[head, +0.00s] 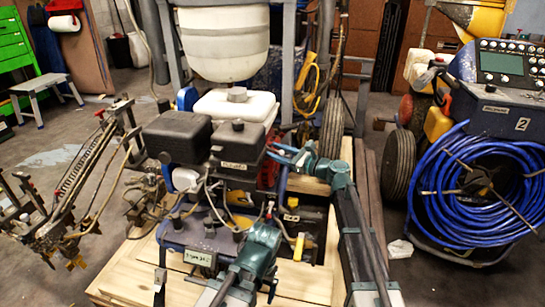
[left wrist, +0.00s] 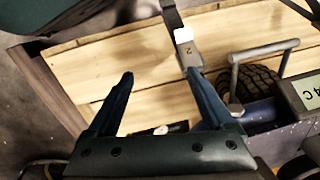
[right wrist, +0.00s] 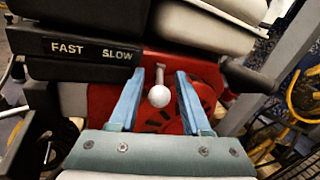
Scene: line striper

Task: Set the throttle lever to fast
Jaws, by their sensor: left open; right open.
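In the right wrist view the throttle lever shows as a thin stem with a white ball knob (right wrist: 159,96), in front of a red engine housing (right wrist: 112,100). A black label plate (right wrist: 92,49) reads FAST on the left and SLOW on the right; the knob is to the right of and below SLOW. My right gripper (right wrist: 161,74) is open, one blue finger on each side of the knob, with visible gaps. In the head view, my right gripper (head: 285,156) is beside the engine, and the lever cannot be made out. My left gripper (left wrist: 160,76) is open and empty above wooden planks.
In the head view, the machine's white tank (head: 224,45) rises behind the black engine boxes (head: 238,145). The wooden pallet (head: 305,283) lies below. A blue hose coil (head: 455,215) is at the right. Grey frame tubing (right wrist: 288,70) stands right of my right gripper.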

